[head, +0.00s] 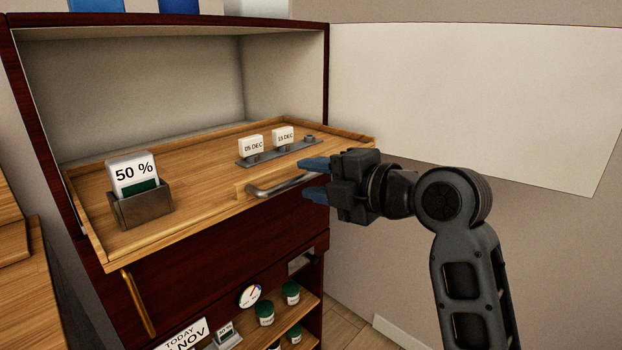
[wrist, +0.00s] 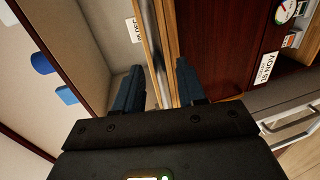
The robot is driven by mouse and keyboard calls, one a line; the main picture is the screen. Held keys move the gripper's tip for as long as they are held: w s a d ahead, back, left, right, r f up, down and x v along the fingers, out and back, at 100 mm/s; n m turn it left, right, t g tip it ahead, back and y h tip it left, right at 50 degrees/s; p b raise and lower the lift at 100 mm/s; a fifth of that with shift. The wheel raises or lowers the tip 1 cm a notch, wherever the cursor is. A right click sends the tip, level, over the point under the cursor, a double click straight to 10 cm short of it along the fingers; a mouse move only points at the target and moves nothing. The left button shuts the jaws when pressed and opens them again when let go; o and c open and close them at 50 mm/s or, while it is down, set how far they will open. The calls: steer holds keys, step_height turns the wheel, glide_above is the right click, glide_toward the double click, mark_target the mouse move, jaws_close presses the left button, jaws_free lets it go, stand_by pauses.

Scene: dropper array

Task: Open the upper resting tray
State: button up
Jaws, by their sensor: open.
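The upper resting tray (head: 205,185) is a light wooden tray with a raised rim, in the dark red cabinet in the head view. Its front part stands out past the cabinet's side walls. A grey metal bar handle (head: 280,187) sits on its front edge, right of the middle. My gripper (head: 316,178) is open at the handle's right end, with its blue fingers pointing left. In the wrist view, the tray's wooden edge (wrist: 150,35) runs between my open fingers (wrist: 158,82). I cannot tell whether the fingers touch the handle.
On the tray stand a metal holder (head: 143,207) with a "50 %" card and a grey rack (head: 278,151) with two date-labelled blocks. Below are a brass-coloured handle (head: 138,302), a dial (head: 249,296) and shelves with green jars (head: 265,314). A white panel (head: 470,95) hangs at the right.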

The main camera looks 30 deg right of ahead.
steer(key=v, duration=0.6)
steer(key=shift+s, duration=0.25)
steer(key=shift+d+f, duration=0.1)
steer(key=shift+f, duration=0.05)
steer(key=s+a+f+m+h+p, duration=0.25)
steer(key=s+f+m+h, duration=0.25)
steer(key=s+f+m, duration=1.1)
steer(key=s+a+m, duration=0.1)
steer(key=s+m, duration=0.1)
steer(key=s, duration=0.8)
steer(key=s+a+m+p, duration=0.1)
steer(key=s+m, duration=0.2)
steer(key=s, duration=0.7)
steer(key=shift+s+a+r+m, duration=0.2)
steer(key=shift+s+a+m, duration=0.05)
steer(key=shift+s+m, duration=0.1)
